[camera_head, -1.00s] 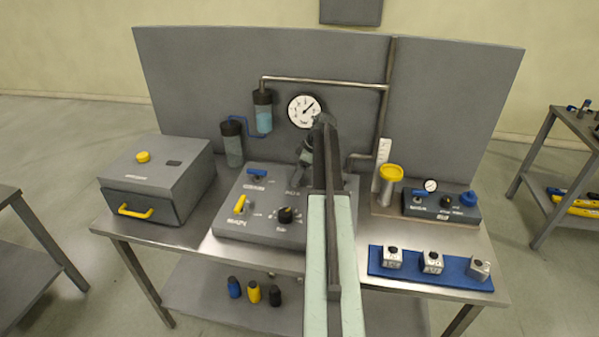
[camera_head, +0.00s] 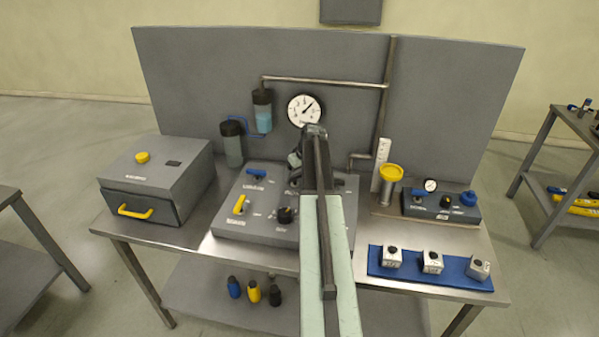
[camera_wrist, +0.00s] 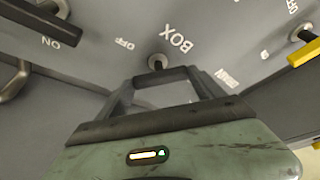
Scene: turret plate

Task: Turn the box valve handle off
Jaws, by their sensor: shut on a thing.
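The box valve stands on the grey control panel (camera_head: 262,231), by the printed BOX label in the wrist view. Its round stem (camera_wrist: 156,62) shows just beyond my fingertips. My gripper (camera_wrist: 160,74) is over the valve, its two dark fingers angled in toward the stem. It is shut on the box valve handle, which the fingers mostly hide, so its exact angle cannot be told. An OFF label lies left of the stem. In the head view my arm covers the valve.
A yellow handle (camera_head: 240,204), a blue handle (camera_head: 256,172) and a black knob (camera_head: 286,215) share the panel. Another dark handle (camera_wrist: 40,20) is left of my fingers in the wrist view. A gauge (camera_head: 305,110) hangs behind.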

